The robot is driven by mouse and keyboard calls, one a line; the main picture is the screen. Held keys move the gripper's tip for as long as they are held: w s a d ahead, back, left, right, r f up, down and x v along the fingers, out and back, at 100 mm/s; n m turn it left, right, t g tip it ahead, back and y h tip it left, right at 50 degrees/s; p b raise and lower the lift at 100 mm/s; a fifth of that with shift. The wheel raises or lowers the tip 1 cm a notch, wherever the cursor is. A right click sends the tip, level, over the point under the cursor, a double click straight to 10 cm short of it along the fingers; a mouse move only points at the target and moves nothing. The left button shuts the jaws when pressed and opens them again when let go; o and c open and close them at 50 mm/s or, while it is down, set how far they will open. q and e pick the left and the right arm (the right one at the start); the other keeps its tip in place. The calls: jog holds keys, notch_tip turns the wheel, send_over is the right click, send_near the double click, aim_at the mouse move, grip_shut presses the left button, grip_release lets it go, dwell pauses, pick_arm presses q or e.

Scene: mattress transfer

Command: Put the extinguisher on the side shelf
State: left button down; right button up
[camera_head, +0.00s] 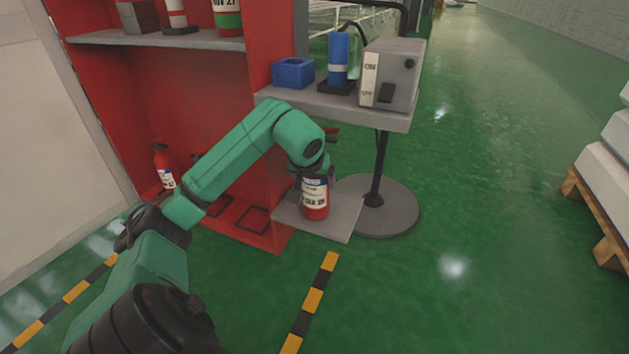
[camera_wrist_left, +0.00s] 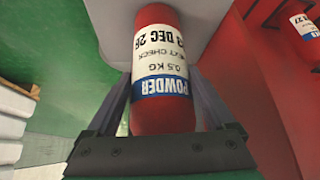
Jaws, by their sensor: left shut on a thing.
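A small red extinguisher (camera_head: 315,200) with a white and blue label is upright at the low grey side shelf (camera_head: 341,228). Its base shows over the shelf's surface; I cannot tell for sure whether it bears on it. My left gripper (camera_head: 314,178) is shut on the extinguisher from above, near its upper part. In the left wrist view the extinguisher (camera_wrist_left: 162,60) lies between both fingers of the gripper (camera_wrist_left: 163,90), with the grey shelf (camera_wrist_left: 112,30) beyond. My right gripper is out of view.
A red cabinet (camera_head: 180,95) stands left of the shelf, with another extinguisher (camera_head: 163,166) inside. Above is a grey shelf (camera_head: 300,102) with a blue box (camera_head: 293,73), a blue cylinder (camera_head: 338,60) and a switch box (camera_head: 391,75). A round stand base (camera_head: 392,212) is close right.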

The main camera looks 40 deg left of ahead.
pick_arm(q)
jog(key=shift+r, duration=0.1)
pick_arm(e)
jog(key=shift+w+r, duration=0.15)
pick_arm(q)
grip_release()
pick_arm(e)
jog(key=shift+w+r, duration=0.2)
